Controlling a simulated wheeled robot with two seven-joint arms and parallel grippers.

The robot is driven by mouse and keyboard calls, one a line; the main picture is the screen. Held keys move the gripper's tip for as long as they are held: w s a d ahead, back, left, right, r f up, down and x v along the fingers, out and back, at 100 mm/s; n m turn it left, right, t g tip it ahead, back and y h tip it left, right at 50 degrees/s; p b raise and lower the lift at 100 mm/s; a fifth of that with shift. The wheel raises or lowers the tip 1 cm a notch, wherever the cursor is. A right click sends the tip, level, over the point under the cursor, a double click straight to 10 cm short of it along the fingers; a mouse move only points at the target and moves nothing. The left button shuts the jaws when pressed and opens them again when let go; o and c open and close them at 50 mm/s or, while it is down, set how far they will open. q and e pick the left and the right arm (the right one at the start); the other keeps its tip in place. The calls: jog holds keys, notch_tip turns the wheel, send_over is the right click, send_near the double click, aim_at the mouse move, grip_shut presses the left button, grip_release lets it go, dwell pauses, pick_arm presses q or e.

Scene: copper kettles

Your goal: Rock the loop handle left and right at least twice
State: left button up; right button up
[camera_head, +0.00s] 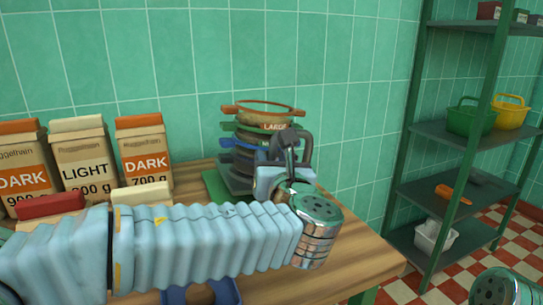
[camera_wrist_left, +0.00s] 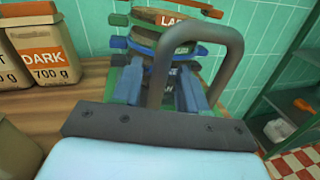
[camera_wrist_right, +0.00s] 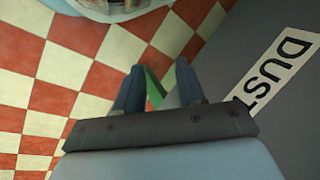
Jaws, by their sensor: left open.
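A dark grey loop handle (camera_head: 308,148) rises beside the sieve stack; in the left wrist view it is a tall arch (camera_wrist_left: 234,50). Its lower ends are hidden behind my left gripper's body. My left gripper (camera_head: 284,152) is open at the loop. In the left wrist view, the loop's left leg appears between the two fingers and the right leg lies outside the right finger. I cannot tell whether a finger touches it. My right gripper (camera_wrist_right: 157,85) is open and empty above the checkered floor, beside a grey surface lettered "DUST" (camera_wrist_right: 275,70).
A stack of coloured sieves (camera_head: 262,125), the top one labelled LARGE, stands right behind the loop. Several paper bags (camera_head: 145,155) stand at the left. A blue object (camera_head: 228,291) lies at the table's front. A green metal shelf (camera_head: 457,135) stands at the right.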

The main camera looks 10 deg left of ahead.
pick_arm(q)
jog(key=shift+w+a, duration=0.25)
jog(key=shift+w, duration=0.35)
grip_shut()
jog(key=b, duration=0.1)
jog(key=a+f+n+b, duration=0.1)
jog(key=b, duration=0.1)
jog(key=shift+s+a+n, duration=0.15)
jog(key=shift+s+n, duration=0.15)
jog(key=shift+s, duration=0.1)
jog(key=shift+r, duration=0.25)
grip_release()
jog(key=v, duration=1.4)
jog(key=shift+f+b, duration=0.2)
jog(key=shift+b, duration=0.1)
